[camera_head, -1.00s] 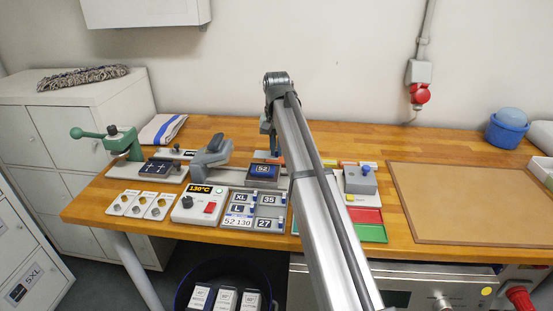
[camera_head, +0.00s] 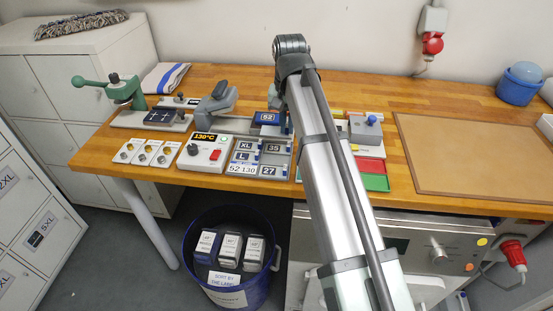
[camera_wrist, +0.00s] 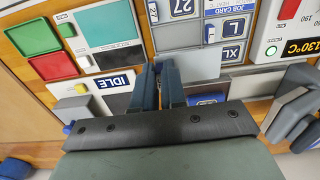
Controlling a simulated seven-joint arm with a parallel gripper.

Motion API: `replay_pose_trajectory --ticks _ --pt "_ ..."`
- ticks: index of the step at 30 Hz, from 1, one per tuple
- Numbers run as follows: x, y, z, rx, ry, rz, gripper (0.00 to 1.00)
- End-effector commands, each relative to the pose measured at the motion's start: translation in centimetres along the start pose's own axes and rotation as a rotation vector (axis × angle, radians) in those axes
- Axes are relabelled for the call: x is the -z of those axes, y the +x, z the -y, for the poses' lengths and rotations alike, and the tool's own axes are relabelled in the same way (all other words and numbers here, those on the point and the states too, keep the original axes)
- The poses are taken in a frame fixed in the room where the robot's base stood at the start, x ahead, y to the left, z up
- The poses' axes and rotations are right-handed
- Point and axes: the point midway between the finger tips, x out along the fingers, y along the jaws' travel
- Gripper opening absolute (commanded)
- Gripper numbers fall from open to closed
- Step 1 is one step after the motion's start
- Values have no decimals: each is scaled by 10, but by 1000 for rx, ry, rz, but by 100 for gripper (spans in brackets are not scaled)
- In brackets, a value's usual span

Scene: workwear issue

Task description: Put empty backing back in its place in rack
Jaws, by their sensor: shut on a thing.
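My gripper (camera_wrist: 158,68) shows in the wrist view with its two fingers close together, pointing toward the rack; in the head view my arm hides its fingertips. A plain grey plate (camera_wrist: 200,65) lies at the fingertips and appears to be the empty backing held there. Its exact contact with the fingers is hard to see. The rack (camera_head: 246,157) holds labelled plates XL, L, 35 and 27. In the wrist view, 27, L and XL show just beyond the grey plate. A blue plate marked 52 (camera_head: 268,118) sits behind the rack.
A 130°C control box (camera_head: 204,154) is left of the rack, with a grey press (camera_head: 216,105) behind it. Red and green trays (camera_head: 374,183) lie to the right. A brown board (camera_head: 470,155) leaves open space at right. A blue bin (camera_head: 228,292) stands below.

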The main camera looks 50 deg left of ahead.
Motion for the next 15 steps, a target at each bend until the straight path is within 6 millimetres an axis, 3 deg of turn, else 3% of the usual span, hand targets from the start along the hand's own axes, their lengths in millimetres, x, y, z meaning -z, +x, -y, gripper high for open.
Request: replay_pose_trajectory --ticks 3,15 --pt "-9 8 -3 0 4 -1 0" --pt "-7 62 -2 0 10 -1 0"
